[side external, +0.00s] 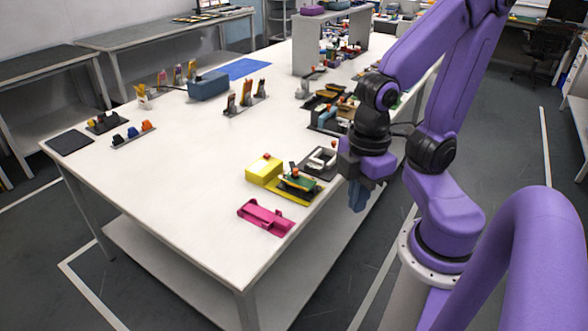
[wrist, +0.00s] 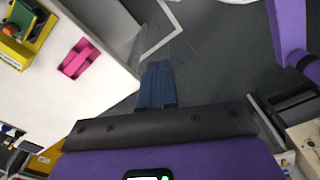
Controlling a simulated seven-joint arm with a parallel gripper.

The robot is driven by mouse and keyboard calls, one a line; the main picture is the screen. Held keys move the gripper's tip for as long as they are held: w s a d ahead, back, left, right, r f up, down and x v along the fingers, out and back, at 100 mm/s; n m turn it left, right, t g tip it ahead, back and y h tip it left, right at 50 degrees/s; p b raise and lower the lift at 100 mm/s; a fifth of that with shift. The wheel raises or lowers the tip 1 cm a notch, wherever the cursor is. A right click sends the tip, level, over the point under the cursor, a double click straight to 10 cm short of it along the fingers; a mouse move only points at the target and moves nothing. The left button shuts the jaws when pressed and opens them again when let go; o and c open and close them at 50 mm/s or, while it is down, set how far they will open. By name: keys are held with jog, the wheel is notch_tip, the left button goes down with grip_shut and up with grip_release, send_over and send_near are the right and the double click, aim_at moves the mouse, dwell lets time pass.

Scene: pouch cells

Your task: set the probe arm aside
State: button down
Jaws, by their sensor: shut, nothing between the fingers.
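A pink bracket-like piece (side external: 265,217) lies on the white table near its front edge; I cannot tell for certain whether it is the probe arm. It also shows in the wrist view (wrist: 79,59), left of my fingers. A yellow fixture (side external: 306,196) with a green board and a small orange part on it sits just behind the pink piece. It also shows at the upper left of the wrist view (wrist: 12,52). My gripper (side external: 357,208) has blue fingers, shut and empty, pointing down beyond the table's edge. In the wrist view the fingertips (wrist: 158,65) are over the floor, apart from everything.
A yellow block (side external: 263,169) with a red knob stands beside the fixture. Dark trays and parts (side external: 325,105) crowd the table's right edge farther back. A blue box (side external: 208,86) and a blue mat (side external: 249,69) lie farther off.

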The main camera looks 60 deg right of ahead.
jog(key=c, duration=1.1)
grip_release()
jog(key=shift+w, duration=0.15)
jog(key=shift+c, duration=0.2)
jog(key=shift+o, duration=0.4)
jog(key=w+r+m, duration=0.1)
jog(key=w+m, duration=0.3)
jog(key=w, duration=0.5)
jog(key=shift+w+d, duration=0.2)
jog(key=shift+w, duration=0.15)
jog(key=m, duration=1)
send_over(296, 169)
jog(key=f, duration=0.2)
notch_tip(296, 169, down, 16)
jog(key=shift+f, duration=0.25)
grip_shut()
